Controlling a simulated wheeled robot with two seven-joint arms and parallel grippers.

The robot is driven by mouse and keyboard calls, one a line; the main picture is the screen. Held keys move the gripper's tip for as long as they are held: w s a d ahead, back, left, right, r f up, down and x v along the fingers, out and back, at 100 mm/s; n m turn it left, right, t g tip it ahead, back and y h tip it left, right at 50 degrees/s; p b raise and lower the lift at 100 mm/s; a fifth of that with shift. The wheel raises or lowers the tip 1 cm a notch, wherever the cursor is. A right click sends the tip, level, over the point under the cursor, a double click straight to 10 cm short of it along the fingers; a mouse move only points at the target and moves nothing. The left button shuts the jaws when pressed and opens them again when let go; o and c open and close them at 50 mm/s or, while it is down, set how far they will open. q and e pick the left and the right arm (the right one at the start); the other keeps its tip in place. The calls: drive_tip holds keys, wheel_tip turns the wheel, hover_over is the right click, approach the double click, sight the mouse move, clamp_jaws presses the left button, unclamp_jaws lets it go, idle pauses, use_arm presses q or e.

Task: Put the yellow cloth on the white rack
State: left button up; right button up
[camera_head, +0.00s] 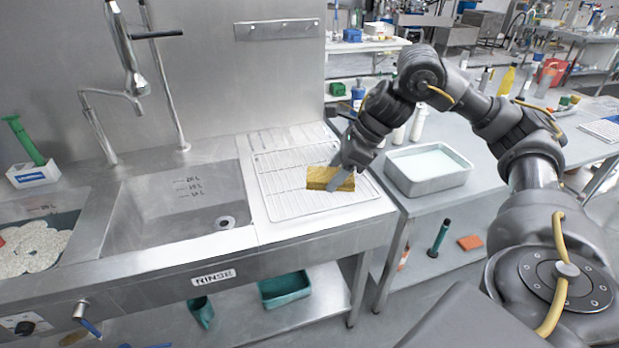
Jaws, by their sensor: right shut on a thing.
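A yellow cloth (318,178), shaped like a thick folded block, is over the right part of the white wire rack (285,203). The rack lies on the steel drainboard to the right of the sink. My right gripper (338,180) is shut on the yellow cloth, with a finger across its near face. I cannot tell whether the cloth touches the rack or is held just above it. My left gripper is not in view.
The deep rinse sink (180,205) is left of the rack, with a tap above it. The rack's left and front parts are clear.

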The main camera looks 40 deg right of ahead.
drive_tip(key=shift+w+d+f, duration=0.1)
drive_tip(key=shift+w+d, duration=0.1)
drive_tip(key=shift+w, duration=0.1)
drive_tip(key=w+d+f, duration=0.2)
drive_tip(key=w, duration=0.1)
drive_tip(key=w+d+f, duration=0.2)
drive_tip(key=w+f, duration=0.1)
drive_tip(key=w, duration=0.1)
drive_tip(key=w+d+f+p, duration=0.1)
drive_tip(key=w+d+f, duration=0.1)
drive_tip(key=w+f, duration=0.1)
drive_tip(key=shift+w+f, duration=0.2)
drive_tip(key=shift+w, duration=0.25)
drive_tip(key=shift+w+d+f, duration=0.15)
drive_tip(key=shift+w+f, duration=0.15)
drive_tip(key=shift+f, duration=0.25)
wheel_tip(320, 180, down, 3)
drive_tip(key=shift+w+r+p, duration=0.1)
drive_tip(key=shift+p, duration=0.6)
drive_tip(key=shift+d+f, duration=0.1)
drive_tip(key=shift+f, duration=0.15)
drive_tip(key=shift+f, duration=0.1)
